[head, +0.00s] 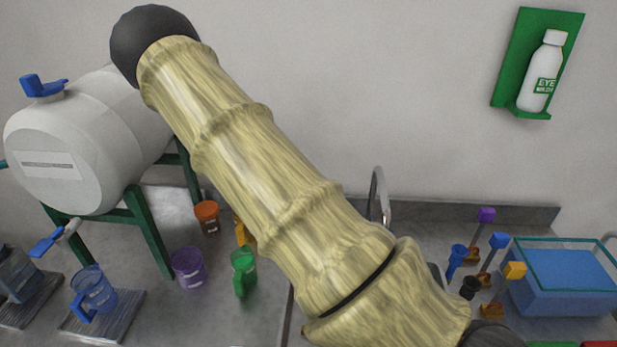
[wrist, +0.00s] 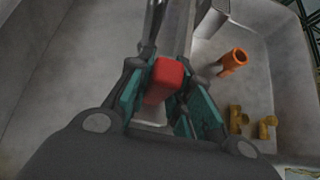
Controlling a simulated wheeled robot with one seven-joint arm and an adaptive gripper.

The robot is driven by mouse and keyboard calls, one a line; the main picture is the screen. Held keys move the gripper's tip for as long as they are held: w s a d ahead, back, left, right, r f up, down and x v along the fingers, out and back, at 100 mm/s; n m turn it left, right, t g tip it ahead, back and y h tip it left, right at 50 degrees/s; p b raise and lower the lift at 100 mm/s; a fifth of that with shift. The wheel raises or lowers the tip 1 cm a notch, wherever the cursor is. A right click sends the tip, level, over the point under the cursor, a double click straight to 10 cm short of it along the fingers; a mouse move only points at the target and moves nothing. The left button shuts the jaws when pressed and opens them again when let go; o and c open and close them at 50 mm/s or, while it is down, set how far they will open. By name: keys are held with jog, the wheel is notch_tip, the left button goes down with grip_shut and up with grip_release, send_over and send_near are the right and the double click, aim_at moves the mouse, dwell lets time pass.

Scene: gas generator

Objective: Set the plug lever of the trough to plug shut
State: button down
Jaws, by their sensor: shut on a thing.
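In the wrist view, my gripper (wrist: 163,98) has its teal finger pads on both sides of a red block (wrist: 166,74) and is shut on it. The block looks like the handle of the plug lever; dark and grey bars run beyond it toward the top of the picture. A grey basin (wrist: 240,85), which looks like the trough, lies below and around it. I cannot tell the lever's setting, and the plug itself is not clearly visible. In the head view my arm crosses the middle and my gripper does not show.
In the wrist view, an orange tube (wrist: 233,61) and brownish-orange fittings (wrist: 238,119) lie right of my gripper. In the head view, a blue tub (head: 560,285) and several colored-topped stands are at right. A white tank (head: 70,150) and colored cups are at left.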

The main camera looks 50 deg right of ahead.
jog(key=c, duration=1.3)
grip_release()
jog(key=shift+w, duration=0.1)
jog(key=v, duration=1.2)
